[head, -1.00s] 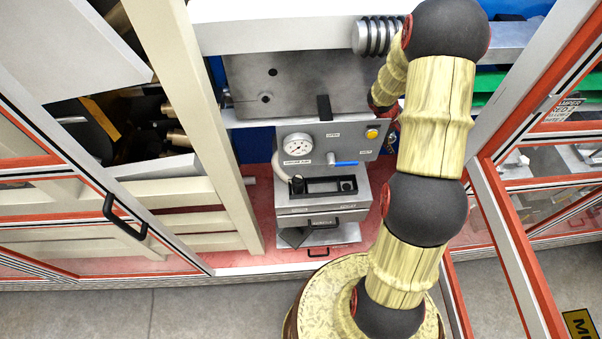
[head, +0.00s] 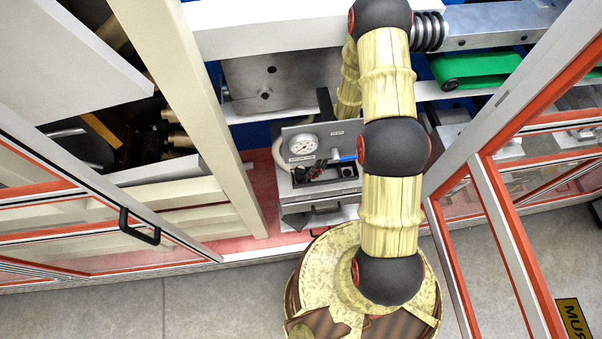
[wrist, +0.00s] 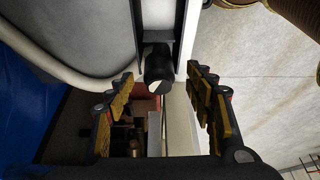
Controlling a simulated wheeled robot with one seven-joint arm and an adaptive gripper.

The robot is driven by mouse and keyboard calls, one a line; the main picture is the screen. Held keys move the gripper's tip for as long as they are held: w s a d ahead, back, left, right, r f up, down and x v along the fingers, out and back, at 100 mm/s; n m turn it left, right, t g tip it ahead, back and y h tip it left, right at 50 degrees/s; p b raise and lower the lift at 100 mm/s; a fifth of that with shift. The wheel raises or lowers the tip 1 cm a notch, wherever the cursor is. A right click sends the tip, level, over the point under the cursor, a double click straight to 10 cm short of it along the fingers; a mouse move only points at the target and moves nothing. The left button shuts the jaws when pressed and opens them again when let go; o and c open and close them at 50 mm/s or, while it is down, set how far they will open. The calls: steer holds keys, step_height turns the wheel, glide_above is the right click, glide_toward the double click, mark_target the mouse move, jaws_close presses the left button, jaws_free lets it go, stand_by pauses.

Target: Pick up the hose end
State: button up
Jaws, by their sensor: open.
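The hose end is a short black cylinder (wrist: 158,68) with a pale tip. In the wrist view it sits at the top middle, in front of a dark slot in a light grey panel. A pale hose (wrist: 62,72) curves along the panel at the left; its join to the end is not clear. My gripper (wrist: 161,76) is open, one finger on either side of the hose end's lower part in the picture. I cannot tell whether they touch it. In the head view my gripper (head: 312,172) is small and dark over the box, hiding the hose end.
The grey box (head: 318,190) carries a round gauge (head: 303,145) and a blue-handled valve (head: 348,157). A beige post (head: 190,110) stands to the left. Red-framed glass doors (head: 500,215) stand open at the right. A green belt (head: 475,68) lies at the back right.

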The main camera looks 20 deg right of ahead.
mark_target(303, 168)
steer(key=x, duration=0.2)
steer(key=a+x, duration=0.1)
steer(key=x, duration=0.2)
steer(key=shift+w+r, duration=0.15)
steer(key=shift+a+f, duration=0.15)
steer(key=shift+f, duration=0.3)
steer(key=shift+c, duration=1)
steer(key=c, duration=1.1)
steer(key=shift+c, duration=0.3)
